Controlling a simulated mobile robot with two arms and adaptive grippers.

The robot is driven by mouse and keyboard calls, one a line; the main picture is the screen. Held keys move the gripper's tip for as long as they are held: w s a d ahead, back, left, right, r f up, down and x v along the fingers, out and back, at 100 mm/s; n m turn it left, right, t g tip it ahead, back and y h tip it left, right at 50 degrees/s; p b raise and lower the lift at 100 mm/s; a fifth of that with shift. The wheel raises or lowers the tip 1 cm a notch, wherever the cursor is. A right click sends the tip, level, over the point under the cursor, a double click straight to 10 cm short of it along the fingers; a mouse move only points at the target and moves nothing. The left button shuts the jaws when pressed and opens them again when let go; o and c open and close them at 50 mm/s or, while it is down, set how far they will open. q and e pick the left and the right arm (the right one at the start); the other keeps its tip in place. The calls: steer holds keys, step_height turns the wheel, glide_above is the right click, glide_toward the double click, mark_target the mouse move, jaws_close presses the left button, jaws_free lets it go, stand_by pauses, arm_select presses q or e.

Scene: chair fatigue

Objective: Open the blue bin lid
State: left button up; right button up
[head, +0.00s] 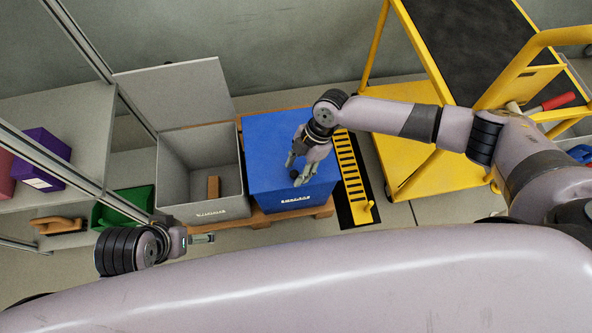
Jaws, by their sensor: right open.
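The blue bin (290,199) stands on a wooden pallet, with its flat blue lid (268,150) closed on top. My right gripper (296,172) is open and empty, over the front right part of the lid. Whether its fingertips touch the lid I cannot tell. The gripper and wrist hide part of the lid's right side. My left gripper (207,238) is low at the left, in front of the grey bin and apart from the blue bin. Its fingers are small and seen from the side, so its opening is unclear.
A grey bin (172,182) with its lid up stands left of the blue bin, a brown block (213,187) inside. A yellow cart (405,150) and a yellow slotted strip (352,175) are at the right. A shelf (62,110) with a purple box (42,158) is at the left.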

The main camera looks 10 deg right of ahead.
steer(key=shift+s+a+f, duration=0.1)
steer(key=shift+a+f, duration=0.05)
steer(key=shift+f, duration=0.35)
jaws_close()
stand_by(0.6)
